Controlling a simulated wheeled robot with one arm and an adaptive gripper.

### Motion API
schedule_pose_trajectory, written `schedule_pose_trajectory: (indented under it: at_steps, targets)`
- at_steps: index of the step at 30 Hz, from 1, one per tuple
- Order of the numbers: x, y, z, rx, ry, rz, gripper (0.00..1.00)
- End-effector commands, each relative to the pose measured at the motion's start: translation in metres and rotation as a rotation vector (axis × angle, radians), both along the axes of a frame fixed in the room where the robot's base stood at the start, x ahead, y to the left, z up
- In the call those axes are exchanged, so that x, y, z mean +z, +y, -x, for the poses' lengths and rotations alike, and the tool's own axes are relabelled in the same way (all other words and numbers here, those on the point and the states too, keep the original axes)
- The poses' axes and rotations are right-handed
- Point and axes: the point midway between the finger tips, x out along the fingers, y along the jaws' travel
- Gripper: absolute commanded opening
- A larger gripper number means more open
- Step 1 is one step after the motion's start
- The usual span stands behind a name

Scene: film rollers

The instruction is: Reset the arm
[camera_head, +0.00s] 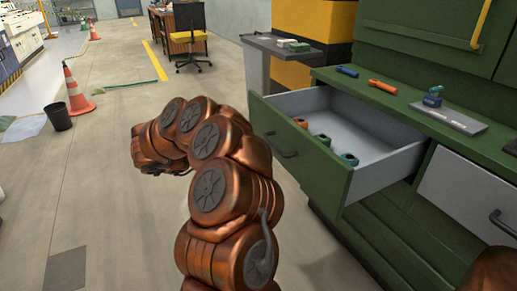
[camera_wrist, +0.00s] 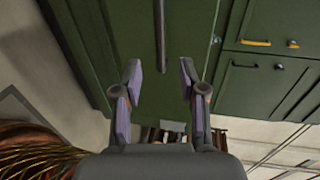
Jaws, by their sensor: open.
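My gripper (camera_wrist: 160,82) is in the wrist view, with its two fingers apart and nothing between them. Behind the fingers are green cabinet fronts (camera_wrist: 120,25) and a long dark vertical bar. In the head view my copper-coloured arm is folded up in the middle, to the left of the open drawer (camera_head: 365,183). The gripper itself is hidden in the head view.
The green cabinet's drawer stands pulled out, with several small rollers (camera_head: 322,139) inside. An orange flashlight-like tool (camera_head: 382,87) and a grey plate (camera_head: 447,119) lie on the counter. A cone (camera_head: 76,92) and a black bin (camera_head: 58,117) stand left. Floor between is clear.

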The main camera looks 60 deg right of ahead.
Motion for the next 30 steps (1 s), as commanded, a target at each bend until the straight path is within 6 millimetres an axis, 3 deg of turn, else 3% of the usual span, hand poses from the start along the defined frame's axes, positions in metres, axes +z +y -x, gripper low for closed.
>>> schedule_pose_trajectory:
  at_steps: [6, 25, 30]
  targets:
    - [0.003, 0.012, -0.007, -0.001, -0.002, 0.000, 0.41]
    - [0.004, 0.013, -0.008, 0.000, -0.002, 0.000, 0.41]
    - [0.021, 0.010, -0.032, 0.095, -0.041, -0.010, 0.41]
